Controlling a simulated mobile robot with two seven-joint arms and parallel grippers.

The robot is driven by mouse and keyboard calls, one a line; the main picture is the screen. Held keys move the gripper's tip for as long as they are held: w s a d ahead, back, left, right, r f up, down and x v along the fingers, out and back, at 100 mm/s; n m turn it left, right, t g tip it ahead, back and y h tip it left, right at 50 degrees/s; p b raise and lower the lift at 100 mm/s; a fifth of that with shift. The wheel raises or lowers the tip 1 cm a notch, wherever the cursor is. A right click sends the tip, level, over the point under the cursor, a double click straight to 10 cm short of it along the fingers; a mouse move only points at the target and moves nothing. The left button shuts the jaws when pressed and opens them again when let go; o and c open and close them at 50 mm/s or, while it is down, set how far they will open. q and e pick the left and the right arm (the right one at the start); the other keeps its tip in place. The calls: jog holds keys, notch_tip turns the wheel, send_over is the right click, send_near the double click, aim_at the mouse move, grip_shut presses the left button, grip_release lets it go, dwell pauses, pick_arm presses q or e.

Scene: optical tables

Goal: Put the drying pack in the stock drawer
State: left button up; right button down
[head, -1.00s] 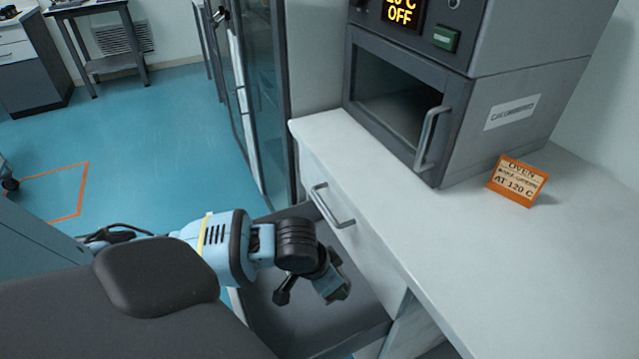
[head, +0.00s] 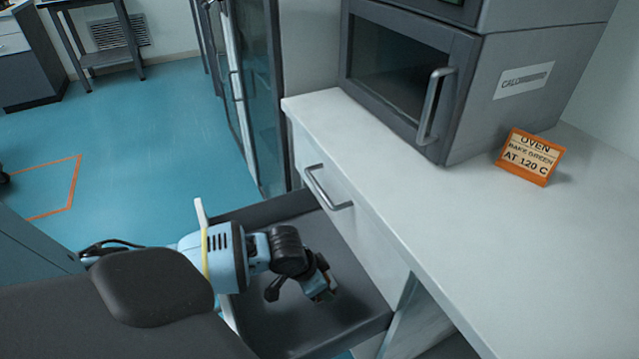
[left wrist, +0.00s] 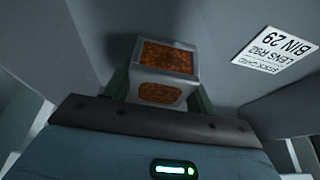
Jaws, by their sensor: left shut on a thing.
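The drying pack (left wrist: 165,73) is a small pale box with amber, bead-filled windows. In the left wrist view it sits between the two fingers of my left gripper (left wrist: 160,88), which is shut on it. In the head view my left gripper (head: 300,291) points down within the outline of the open grey drawer (head: 352,341) below the counter; the pack is mostly hidden there. I cannot tell whether the pack touches the drawer floor. My right gripper is not in view.
A white card reading "BIN 29" (left wrist: 277,48) lies upside down on a grey surface beside the pack. Above the drawer are a closed drawer with a handle (head: 328,187) and the white counter (head: 420,215). An oven (head: 410,80) and an orange sign (head: 530,157) stand on it.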

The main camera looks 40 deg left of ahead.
pick_arm(q)
jog(key=shift+f, duration=0.35)
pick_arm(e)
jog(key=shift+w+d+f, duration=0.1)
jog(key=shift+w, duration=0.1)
pick_arm(q)
notch_tip(320, 180, down, 3)
jog(key=shift+f+b, duration=0.1)
jog(key=shift+b, duration=0.45)
jog(key=shift+f, duration=0.25)
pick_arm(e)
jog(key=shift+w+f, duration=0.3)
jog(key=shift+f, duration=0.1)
pick_arm(q)
jog(key=o, duration=1.1)
jog(key=shift+f, duration=0.15)
jog(key=shift+o, duration=0.2)
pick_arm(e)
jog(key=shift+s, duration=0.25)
